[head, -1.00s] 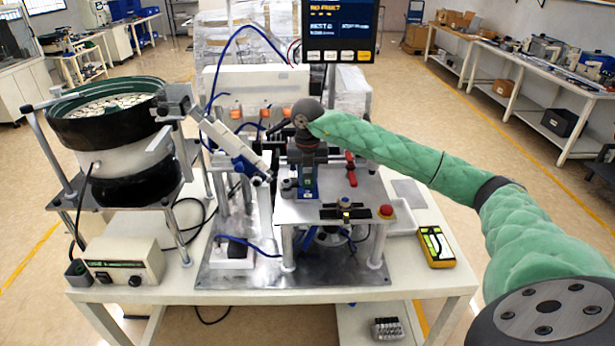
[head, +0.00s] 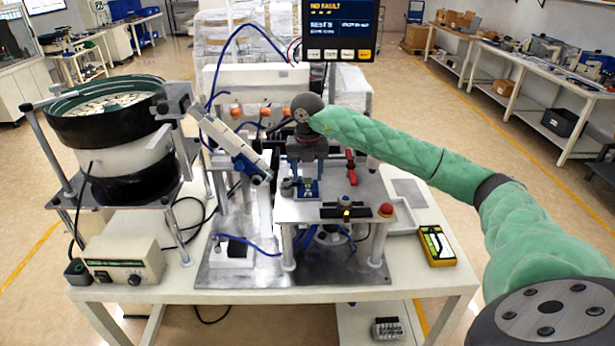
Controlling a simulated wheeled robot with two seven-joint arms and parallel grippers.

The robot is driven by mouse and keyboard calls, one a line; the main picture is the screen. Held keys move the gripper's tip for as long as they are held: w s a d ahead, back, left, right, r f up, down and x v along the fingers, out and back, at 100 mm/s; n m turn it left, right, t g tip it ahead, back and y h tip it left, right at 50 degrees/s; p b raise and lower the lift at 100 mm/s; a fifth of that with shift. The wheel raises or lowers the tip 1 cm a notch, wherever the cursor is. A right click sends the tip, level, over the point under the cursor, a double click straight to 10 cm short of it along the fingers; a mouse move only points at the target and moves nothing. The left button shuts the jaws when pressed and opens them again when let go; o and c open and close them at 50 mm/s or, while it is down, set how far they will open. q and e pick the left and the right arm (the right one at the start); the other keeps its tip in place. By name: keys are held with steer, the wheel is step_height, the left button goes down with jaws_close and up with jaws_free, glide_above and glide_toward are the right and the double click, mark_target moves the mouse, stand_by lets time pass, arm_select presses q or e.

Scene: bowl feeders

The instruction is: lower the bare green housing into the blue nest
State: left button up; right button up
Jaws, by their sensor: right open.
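The blue nest (head: 308,196) stands on the raised metal plate of the station in the middle of the table. A small green housing (head: 308,184) shows in the nest and appears to sit low in it; its exact seating is too small to tell. My right gripper (head: 307,172) points down directly above the nest. Its fingers are apart, one to each side above the housing, and it looks open and empty. My left gripper is not in view.
A red-handled toggle clamp (head: 351,168) stands just right of the nest. A feeder track (head: 235,147) slopes down from the bowl feeder (head: 108,112) on the left. A red button (head: 386,210) is at the plate's front right.

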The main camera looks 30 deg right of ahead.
step_height(320, 180, up, 5)
steer(key=shift+r+b, duration=0.2)
steer(key=shift+b, duration=0.85)
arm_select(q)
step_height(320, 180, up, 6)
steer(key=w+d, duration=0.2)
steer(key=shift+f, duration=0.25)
arm_select(e)
steer(key=shift+r, duration=0.65)
